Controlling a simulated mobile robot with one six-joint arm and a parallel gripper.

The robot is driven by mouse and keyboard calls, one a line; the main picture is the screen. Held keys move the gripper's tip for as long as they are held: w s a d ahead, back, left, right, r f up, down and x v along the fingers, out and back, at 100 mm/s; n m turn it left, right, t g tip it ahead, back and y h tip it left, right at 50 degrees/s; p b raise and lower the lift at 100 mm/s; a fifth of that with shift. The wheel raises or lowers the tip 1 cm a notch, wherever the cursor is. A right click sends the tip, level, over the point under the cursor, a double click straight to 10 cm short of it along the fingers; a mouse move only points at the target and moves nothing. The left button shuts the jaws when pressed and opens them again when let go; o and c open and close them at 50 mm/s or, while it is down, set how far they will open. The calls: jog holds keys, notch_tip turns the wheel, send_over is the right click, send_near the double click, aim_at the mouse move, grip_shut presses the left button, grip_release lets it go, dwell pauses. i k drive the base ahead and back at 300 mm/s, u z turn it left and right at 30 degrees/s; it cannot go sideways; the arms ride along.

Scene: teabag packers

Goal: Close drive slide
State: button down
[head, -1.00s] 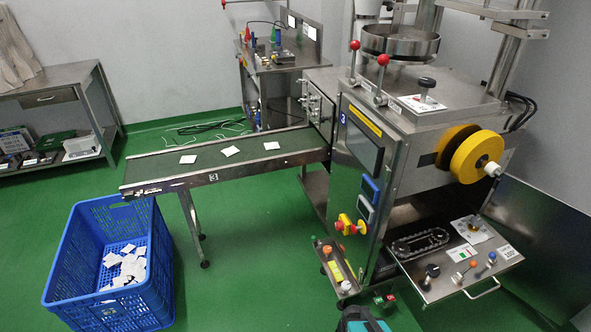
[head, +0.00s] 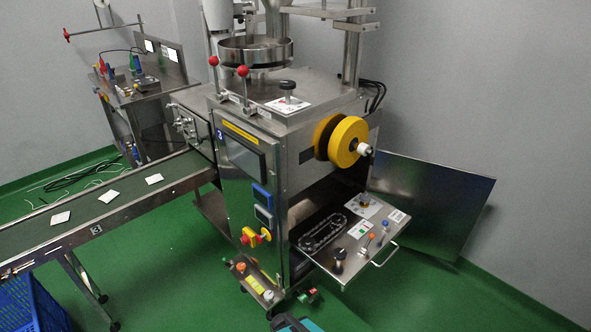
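The drive slide (head: 375,262) is a metal drawer-like tray low on the right side of the teabag packer (head: 285,150). It sticks well out of the machine's opening, so it stands open. On it are a dark chain loop (head: 323,233), a black knob, small coloured knobs and labels. A bar handle (head: 384,256) runs along its outer front edge. My gripper is not in view. A teal and black part at the bottom edge looks like part of my own body.
A conveyor (head: 110,200) with several teabags runs left from the machine. A blue crate (head: 30,305) stands at the lower left. A low pedal-like box (head: 255,280) juts out at the machine's foot. A metal panel (head: 435,205) stands behind the slide. Green floor right of the slide is clear.

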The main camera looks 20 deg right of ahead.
aim_at(342, 223)
jog(key=z, duration=4.4)
jog(key=i, duration=0.1)
jog(key=u, duration=3.05)
